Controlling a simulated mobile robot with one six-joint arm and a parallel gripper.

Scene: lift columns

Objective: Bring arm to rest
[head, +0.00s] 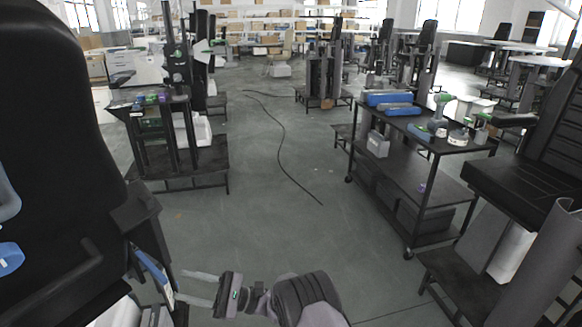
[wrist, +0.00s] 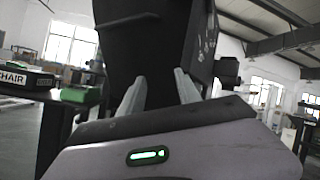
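My gripper (head: 181,285) is low in the head view, left of centre, with its fingers pointing left. The two pale fingers stand apart with nothing seen between them. The wrist view shows my gripper (wrist: 160,77) too, its fingers spread in front of a large dark chair back (wrist: 155,40). In the head view the fingertips are close to a blue-and-white panel edge (head: 153,270) beside the black seat at the left. I cannot tell whether they touch it.
A big black chair (head: 60,130) fills the left. A cart (head: 425,185) with tools stands at the right, near another black chair (head: 535,165). A dark cable (head: 283,150) lies on the open grey floor between the rows. A workstation (head: 170,165) stands at the left.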

